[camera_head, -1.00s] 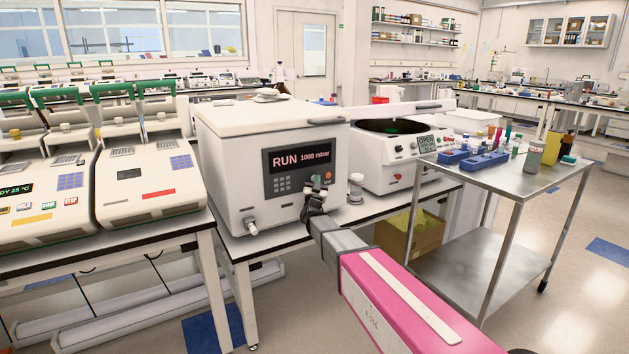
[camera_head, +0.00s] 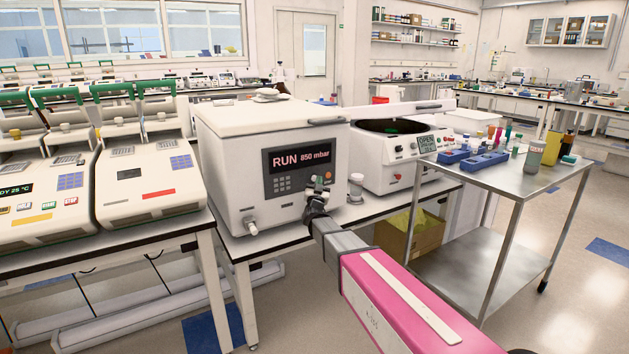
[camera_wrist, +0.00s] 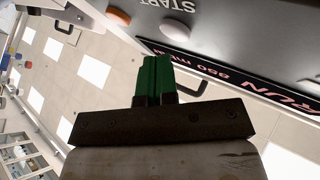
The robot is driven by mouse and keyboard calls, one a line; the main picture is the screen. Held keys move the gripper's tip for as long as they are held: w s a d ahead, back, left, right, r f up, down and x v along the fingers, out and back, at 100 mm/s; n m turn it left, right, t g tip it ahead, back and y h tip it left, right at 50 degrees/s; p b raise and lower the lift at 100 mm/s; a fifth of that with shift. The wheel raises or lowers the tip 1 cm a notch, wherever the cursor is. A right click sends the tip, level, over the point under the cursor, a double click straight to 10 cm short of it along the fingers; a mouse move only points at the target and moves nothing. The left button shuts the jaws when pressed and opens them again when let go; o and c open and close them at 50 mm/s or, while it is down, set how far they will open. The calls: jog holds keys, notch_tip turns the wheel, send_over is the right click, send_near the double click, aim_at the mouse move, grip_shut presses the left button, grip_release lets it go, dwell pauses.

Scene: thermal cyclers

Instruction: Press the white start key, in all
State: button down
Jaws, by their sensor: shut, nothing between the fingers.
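The white box-shaped machine (camera_head: 225,165) on the bench shows "RUN 850 mbar" on its dark display (camera_head: 298,160). In the wrist view a white round key (camera_wrist: 176,29) sits beside the lettering "START" on the grey panel. My gripper (camera_head: 323,184) is at the right part of this front panel, below the display. In the wrist view its green fingers (camera_wrist: 157,68) are shut together and empty, with their tips just short of the white key in the picture; I cannot tell whether they touch it.
An orange key (camera_wrist: 118,16) is beside the white one. A centrifuge (camera_head: 398,155) with its lid up stands right of the machine, with a small clear jar (camera_head: 356,186) between. Thermal cyclers (camera_head: 150,185) stand left. A steel trolley (camera_head: 510,180) is close on the right.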

jog(key=s+d, duration=0.1)
jog(key=s, duration=0.1)
jog(key=s+d, duration=0.1)
jog(key=s, duration=0.1)
jog(key=shift+d, duration=0.4)
jog(key=shift+s+f, duration=0.1)
dwell(0.5)
jog(key=s+d+f+n+g+y, duration=0.2)
jog(key=s+d+f+g, duration=0.35)
jog(key=f, duration=0.35)
jog(key=s+d+f+n+g+y, duration=0.25)
jog(key=s+d+f+g, duration=0.2)
jog(key=f+g, duration=0.35)
jog(key=s+d+f+g+h, duration=0.1)
jog(key=s+d+f+g, duration=0.1)
jog(key=s, duration=0.5)
jog(key=s+d+f+g+h, duration=0.1)
jog(key=s+d+f+g, duration=0.2)
jog(key=s+d, duration=0.3)
jog(key=s+d+f+m+g+h, duration=0.1)
jog(key=s+d+f+g, duration=0.2)
jog(key=s, duration=0.5)
jog(key=shift+s+d+g, duration=0.4)
jog(key=shift+d+g, duration=0.45)
jog(key=shift+g, duration=0.2)
